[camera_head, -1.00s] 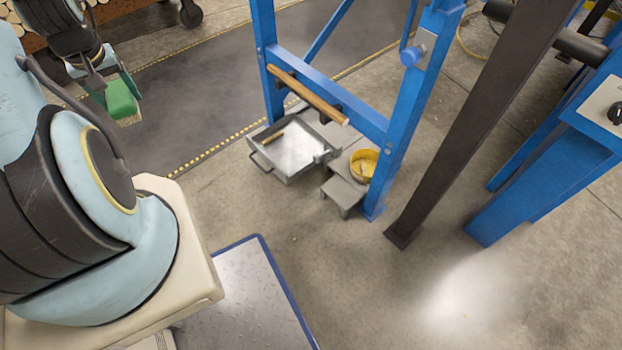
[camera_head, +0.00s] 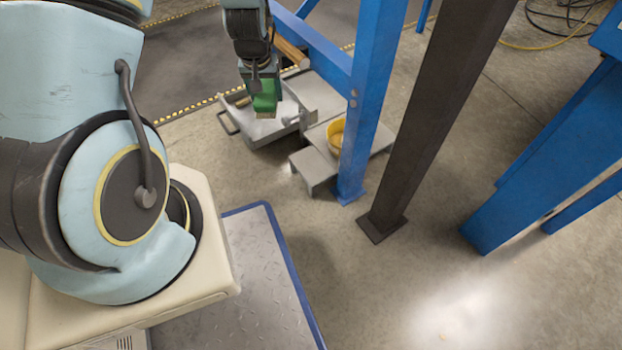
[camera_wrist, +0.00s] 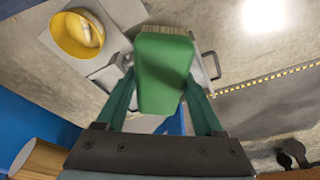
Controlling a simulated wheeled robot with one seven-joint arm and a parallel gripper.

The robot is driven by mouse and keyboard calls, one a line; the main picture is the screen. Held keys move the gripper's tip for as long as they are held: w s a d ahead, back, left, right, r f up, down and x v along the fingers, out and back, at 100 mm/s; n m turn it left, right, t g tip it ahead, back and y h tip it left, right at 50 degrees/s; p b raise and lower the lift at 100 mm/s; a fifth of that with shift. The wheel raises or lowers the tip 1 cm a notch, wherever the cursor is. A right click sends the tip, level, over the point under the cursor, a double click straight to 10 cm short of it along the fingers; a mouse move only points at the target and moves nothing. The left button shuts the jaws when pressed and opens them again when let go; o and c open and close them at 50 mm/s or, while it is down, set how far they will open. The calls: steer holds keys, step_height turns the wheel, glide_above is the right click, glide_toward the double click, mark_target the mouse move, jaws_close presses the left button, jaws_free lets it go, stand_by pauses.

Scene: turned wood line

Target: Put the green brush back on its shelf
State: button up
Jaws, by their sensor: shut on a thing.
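The green brush (camera_head: 265,98) is held in my gripper (camera_head: 262,88), with its pale bristles pointing down in the head view. My gripper is shut on the green block of the brush. In the wrist view the brush (camera_wrist: 164,72) sits between the two fingers of my gripper (camera_wrist: 165,88), bristles at the far end. In the head view the brush hangs in front of a grey metal tray (camera_head: 256,133) and hides part of it. A low grey shelf-like stand (camera_head: 312,165) is to the right of the tray. I cannot tell which surface is the brush's shelf.
A yellow bowl (camera_head: 337,133) stands on the grey stand beside a blue post (camera_head: 362,120). The bowl also shows in the wrist view (camera_wrist: 77,35). A wooden bar (camera_head: 291,52) lies along the blue frame. A dark post (camera_head: 425,120) stands to the right. Open floor is in front.

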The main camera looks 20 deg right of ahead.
steer(key=s+d+f+m+b, duration=0.1)
steer(key=s+d+f+b, duration=0.3)
steer(key=f, duration=0.3)
steer(key=s+d+f+m+b, duration=0.1)
steer(key=s+d+f+b, duration=0.15)
steer(key=d+f, duration=0.35)
steer(key=f+b, duration=0.2)
steer(key=f, duration=0.1)
steer(key=f+b, duration=0.2)
steer(key=f, duration=0.2)
steer(key=f+b, duration=0.2)
steer(key=f, duration=0.1)
steer(key=shift+w+a+f, duration=0.2)
steer(key=shift+a+f, duration=0.05)
steer(key=shift+f, duration=0.15)
steer(key=o, duration=1.2)
steer(key=p+v, duration=0.5)
steer(key=v, duration=0.7)
steer(key=shift+a+p, duration=0.3)
